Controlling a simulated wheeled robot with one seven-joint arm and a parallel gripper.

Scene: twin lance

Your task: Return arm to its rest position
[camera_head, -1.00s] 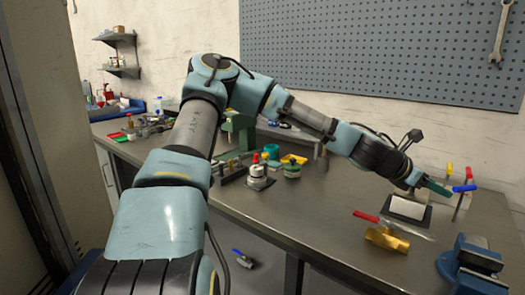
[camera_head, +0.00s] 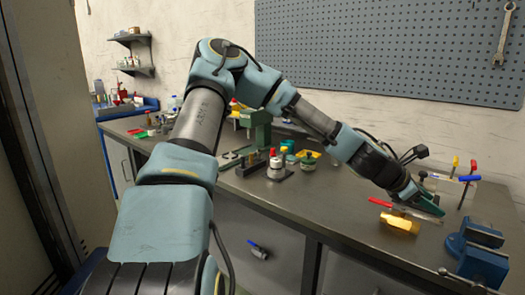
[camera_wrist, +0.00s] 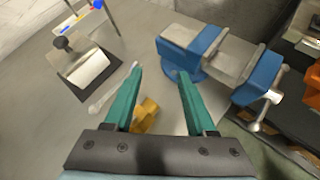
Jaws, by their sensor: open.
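My arm stretches from the bottom of the head view up and over the workbench (camera_head: 340,215) to the right. The brass piece (camera_wrist: 147,112) shows beyond and between the fingers there. Whether the gripper touches anything cannot be told.
A blue vise (camera_head: 480,255) stands right of my gripper, also in the wrist view (camera_wrist: 195,45). A green machine (camera_head: 256,125) and small tools stand near my forearm. A pegboard (camera_head: 390,50) hangs behind.

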